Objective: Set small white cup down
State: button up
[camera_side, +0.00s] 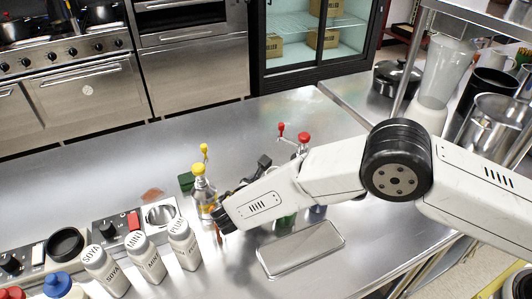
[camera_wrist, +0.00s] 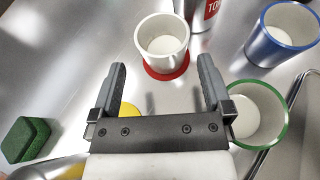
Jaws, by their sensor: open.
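The small white cup (camera_wrist: 162,36) stands upright on a red round coaster (camera_wrist: 168,70) in the wrist view. My gripper (camera_wrist: 162,68) is open and empty, its two fingers apart. The cup lies just beyond the fingertips in the picture, centred between them; I cannot tell how far off it is. In the side view the wrist of my arm hides the white cup and its coaster, and my gripper's fingertips are not clearly visible there.
A green-rimmed cup (camera_wrist: 262,106) is close beside the right finger. A blue-rimmed cup (camera_wrist: 284,36) stands farther right. A green sponge (camera_wrist: 25,139) lies at left. A flat metal tray (camera_side: 300,248) lies in front of my arm. Labelled white bottles (camera_side: 147,258) stand at front left.

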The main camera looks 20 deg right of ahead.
jog(key=shift+v, duration=1)
jog(key=shift+d+r, duration=0.1)
jog(key=shift+d, duration=0.05)
jog(key=shift+d+r+m+g, duration=0.15)
jog(key=shift+d+m+g, duration=0.25)
jog(key=shift+d, duration=0.25)
jog(key=d+m+g, duration=0.1)
jog(key=d, duration=0.1)
jog(key=s+d+r+m+g+y, duration=0.1)
jog(key=d, duration=0.2)
jog(key=s+d+r+m+g, duration=0.1)
jog(key=d+m, duration=0.1)
jog(key=shift+d+g+y, duration=0.3)
jog(key=shift+g+y, duration=0.1)
jog(key=s+d+m+y, duration=0.1)
jog(key=d, duration=0.1)
jog(key=s+d+r+m+g, duration=0.1)
jog(key=d+m, duration=0.1)
jog(key=s+d+r+m+g+y, duration=0.1)
jog(key=s+d, duration=0.1)
jog(key=shift+d+m+y, duration=0.15)
jog(key=shift+m+y, duration=0.15)
jog(key=s+d+r+m+y, duration=0.2)
jog(key=s+d+m+y, duration=0.1)
jog(key=s+d+m, duration=0.2)
jog(key=s+d+r+m+y, duration=0.3)
jog(key=s+d+m, duration=0.2)
jog(key=s+m, duration=0.5)
jog(key=shift+s+d+m+t, duration=0.3)
jog(key=shift+s, duration=0.2)
